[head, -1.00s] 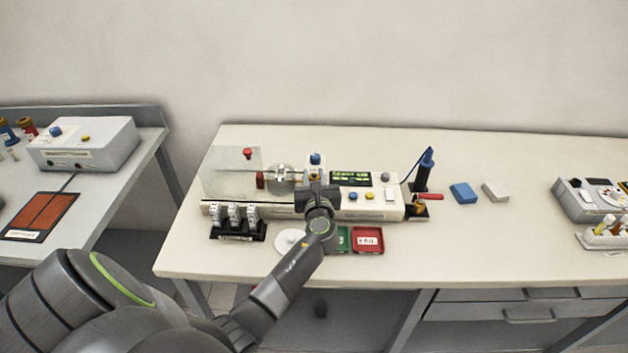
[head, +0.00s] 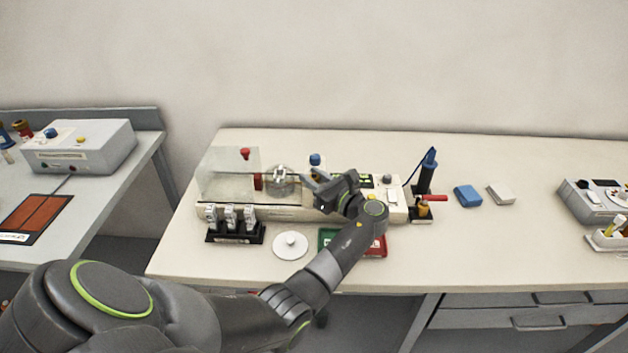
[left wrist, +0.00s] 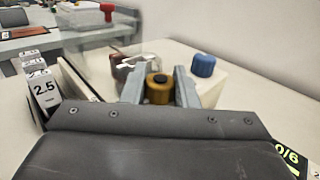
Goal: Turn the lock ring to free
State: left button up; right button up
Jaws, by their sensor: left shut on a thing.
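My left gripper (head: 316,184) reaches over the white test machine from its right side, with its fingers pointing left. In the left wrist view its two grey fingers (left wrist: 158,80) stand on either side of a gold ring-shaped part (left wrist: 158,96) with a dark centre, and they are shut on it. This part looks like the lock ring; its markings and turn angle are hidden. Beyond it is a metal clamp-like fitting (head: 281,174), and a blue knob (head: 315,159) stands behind the fingers; it also shows in the left wrist view (left wrist: 203,65). My right gripper is not in view.
A clear guard (head: 226,174) with a red knob (head: 245,153) covers the machine's left end. A black rack (head: 236,236) of numbered pieces, a white disc (head: 290,245) and green and red trays (head: 377,250) stand in front. A blue-handled tool (head: 428,170) stands at right.

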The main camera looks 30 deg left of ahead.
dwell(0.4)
pick_arm(q)
jog(key=o, duration=1)
jog(key=shift+c, duration=0.2)
